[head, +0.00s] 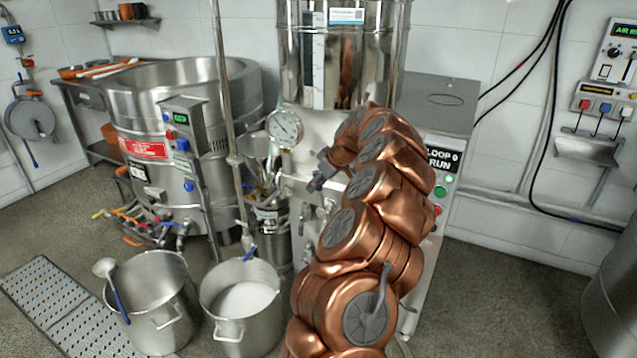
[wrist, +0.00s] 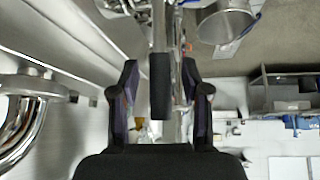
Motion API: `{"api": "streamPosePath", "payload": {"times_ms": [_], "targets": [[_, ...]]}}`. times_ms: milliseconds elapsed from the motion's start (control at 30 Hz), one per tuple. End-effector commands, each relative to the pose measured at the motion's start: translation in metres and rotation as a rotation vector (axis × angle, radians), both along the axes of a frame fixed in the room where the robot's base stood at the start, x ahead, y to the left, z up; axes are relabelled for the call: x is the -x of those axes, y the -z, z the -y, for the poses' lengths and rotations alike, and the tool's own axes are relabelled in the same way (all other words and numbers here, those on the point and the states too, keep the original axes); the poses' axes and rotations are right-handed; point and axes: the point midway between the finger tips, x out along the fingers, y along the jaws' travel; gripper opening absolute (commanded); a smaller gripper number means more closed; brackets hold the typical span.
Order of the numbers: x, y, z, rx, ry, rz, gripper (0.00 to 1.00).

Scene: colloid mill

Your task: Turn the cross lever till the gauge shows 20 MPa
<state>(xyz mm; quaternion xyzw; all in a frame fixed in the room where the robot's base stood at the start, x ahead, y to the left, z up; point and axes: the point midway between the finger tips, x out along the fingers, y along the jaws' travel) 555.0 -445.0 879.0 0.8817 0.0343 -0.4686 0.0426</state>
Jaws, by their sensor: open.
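The round white-faced gauge (head: 285,128) sits on the front of the mill, below the steel hopper. Its needle and numbers are too small to read. My gripper (head: 318,182) is just below and right of the gauge, in front of the mill's body. In the wrist view my gripper (wrist: 160,76) is open, with one dark finger on each side. A dark straight bar (wrist: 160,86), which looks like a grip of the cross lever, lies between the fingers with gaps on both sides. The rest of the lever is hard to make out in the head view.
A steel hopper (head: 340,60) stands above the mill. A vertical pipe (head: 222,90) rises left of the gauge. Two steel pots (head: 152,300) (head: 243,318) stand on the floor at lower left. A control panel (head: 442,175) is behind my arm.

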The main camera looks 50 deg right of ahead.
Motion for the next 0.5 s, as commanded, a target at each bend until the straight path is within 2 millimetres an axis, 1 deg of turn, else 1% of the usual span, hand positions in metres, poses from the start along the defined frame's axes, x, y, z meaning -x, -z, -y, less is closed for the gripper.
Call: {"api": "streamPosePath", "payload": {"times_ms": [267, 367, 500], "targets": [[0.003, -0.004, 0.0, 0.001, 0.001, 0.0, 0.46], [0.007, -0.012, 0.001, 0.002, 0.0, 0.001, 0.46], [0.018, -0.029, 0.001, 0.003, 0.001, 0.004, 0.46]]}}
